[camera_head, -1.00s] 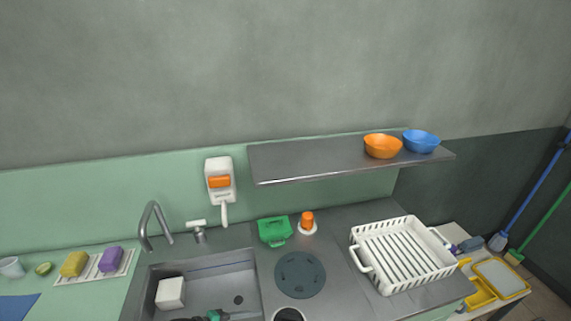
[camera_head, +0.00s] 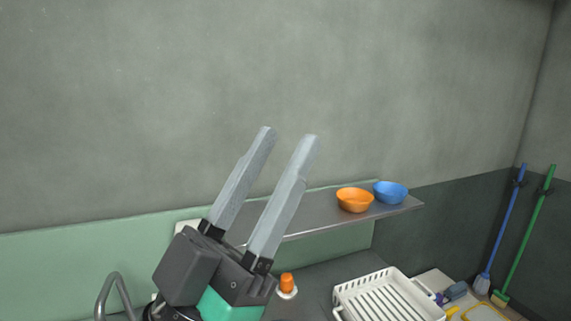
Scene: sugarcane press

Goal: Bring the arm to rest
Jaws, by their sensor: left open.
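My left gripper (camera_head: 289,134) is raised in the middle of the head view, its two long grey fingers pointing up and slightly right. The fingers are apart, with nothing between them. It shows in front of the wall and covers the left part of the metal shelf (camera_head: 330,215) and most of the wall dispenser (camera_head: 185,227). My right gripper is not in view.
An orange bowl (camera_head: 355,200) and a blue bowl (camera_head: 391,192) stand on the shelf. Below are a white dish rack (camera_head: 388,297), an orange-topped item (camera_head: 287,282) and a faucet (camera_head: 112,290). A blue broom (camera_head: 500,230) and a green broom (camera_head: 527,235) lean at the right.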

